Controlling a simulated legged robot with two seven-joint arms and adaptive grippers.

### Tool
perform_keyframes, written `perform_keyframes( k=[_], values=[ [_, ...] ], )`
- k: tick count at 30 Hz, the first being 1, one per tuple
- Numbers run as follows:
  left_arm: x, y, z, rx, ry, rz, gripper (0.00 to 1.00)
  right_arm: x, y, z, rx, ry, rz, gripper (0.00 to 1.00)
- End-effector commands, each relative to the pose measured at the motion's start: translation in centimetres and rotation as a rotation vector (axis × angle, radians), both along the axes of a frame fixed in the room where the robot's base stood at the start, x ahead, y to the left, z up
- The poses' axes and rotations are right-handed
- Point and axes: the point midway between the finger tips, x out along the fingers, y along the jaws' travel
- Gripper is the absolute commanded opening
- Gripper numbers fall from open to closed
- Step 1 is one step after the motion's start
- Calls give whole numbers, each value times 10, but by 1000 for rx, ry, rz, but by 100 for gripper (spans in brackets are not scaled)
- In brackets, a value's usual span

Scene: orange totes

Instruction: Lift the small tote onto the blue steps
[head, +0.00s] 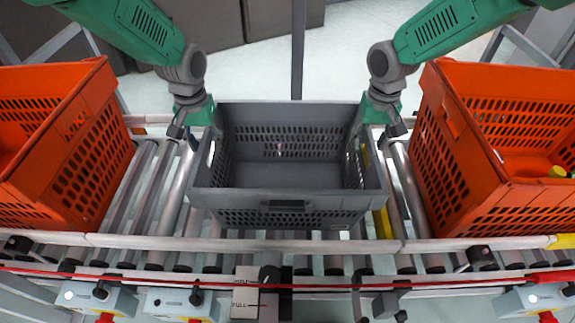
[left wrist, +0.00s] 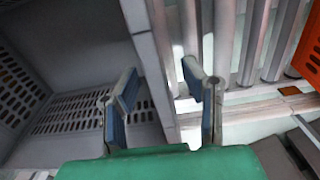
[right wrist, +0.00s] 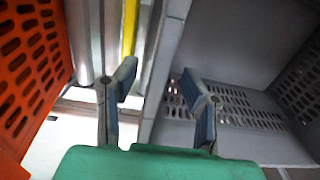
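The small grey tote (head: 290,192) sits upright and empty on the roller conveyor, between two orange totes. My left gripper (head: 192,133) is at its left side wall and my right gripper (head: 382,133) is at its right side wall. In the left wrist view, the open fingers (left wrist: 161,76) stand on either side of the tote's wall rim (left wrist: 146,45), with gaps showing. In the right wrist view, the open fingers (right wrist: 160,72) likewise straddle the opposite rim (right wrist: 168,40). The fingertips are partly hidden in the head view. No blue steps are in view.
An orange tote (head: 85,165) stands close on the left, and another (head: 450,165) on the right holds small items, one with a yellow top (head: 557,171). Rollers (head: 172,190) show between. A front rail (head: 250,244), red cord and control boxes (head: 180,303) line the near side.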

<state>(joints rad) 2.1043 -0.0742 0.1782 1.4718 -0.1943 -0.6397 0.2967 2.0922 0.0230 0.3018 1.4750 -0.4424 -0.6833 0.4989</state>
Motion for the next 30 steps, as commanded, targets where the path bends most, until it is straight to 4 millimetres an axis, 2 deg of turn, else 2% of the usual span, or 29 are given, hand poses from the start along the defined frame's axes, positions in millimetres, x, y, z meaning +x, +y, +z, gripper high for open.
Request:
perform_keyframes(
  k=[7, 10, 11, 23, 30],
  values=[
    [0, -1, 0, 1, 0, -1, 38, 0, -1, 0, 1, 0, -1, 39],
    [0, -1, 0, 1, 0, -1, 3, 0, -1, 0, 1, 0, -1, 4],
    [0, -1, 0, 1, 0, -1, 0, 0, -1, 0, 1, 0, -1, 0],
    [1, -1, 2, 1, -2, -1, 0, 1, -1, 1, 1, -1, -1, 0],
    [1, -1, 15, 1, -3, -1, 0, 0, -1, 15, 1, -1, -1, 0]
  ],
)
